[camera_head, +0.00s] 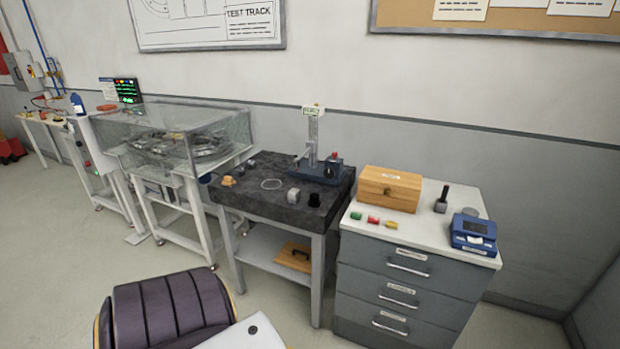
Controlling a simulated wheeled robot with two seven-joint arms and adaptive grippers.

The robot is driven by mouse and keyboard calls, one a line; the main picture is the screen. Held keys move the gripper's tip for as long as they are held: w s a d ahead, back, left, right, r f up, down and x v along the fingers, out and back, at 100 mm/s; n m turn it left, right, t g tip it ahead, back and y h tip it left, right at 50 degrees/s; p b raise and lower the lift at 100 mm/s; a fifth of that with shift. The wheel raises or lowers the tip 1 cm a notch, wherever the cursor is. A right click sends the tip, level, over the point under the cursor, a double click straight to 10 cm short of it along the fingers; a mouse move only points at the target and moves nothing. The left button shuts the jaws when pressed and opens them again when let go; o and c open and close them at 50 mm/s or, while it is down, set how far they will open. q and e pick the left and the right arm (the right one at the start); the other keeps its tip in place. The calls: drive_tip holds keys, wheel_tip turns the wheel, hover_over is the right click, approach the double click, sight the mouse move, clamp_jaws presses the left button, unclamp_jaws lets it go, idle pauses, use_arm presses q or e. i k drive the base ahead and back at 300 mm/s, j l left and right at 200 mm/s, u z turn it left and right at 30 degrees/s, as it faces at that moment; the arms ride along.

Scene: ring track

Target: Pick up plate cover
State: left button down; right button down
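A flat wooden panel with a dark handle (296,257), which looks like the plate cover, lies on the lower shelf (262,249) of the dark stone-topped table. The table's front right leg stands close to its right end, and the tabletop overhangs it. Neither of my grippers is in view, so I cannot see where they are relative to the panel.
The black stone top (245,195) carries a measuring stand (313,150), a ring and small blocks. A grey drawer cabinet (405,275) stands close on the right, with a wooden box (389,188) on it. A glass-covered track table (175,140) stands left. Floor shows at left.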

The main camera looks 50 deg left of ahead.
sight(296, 256)
drive_tip(key=j+u, duration=0.1)
drive_tip(key=u, duration=1.75)
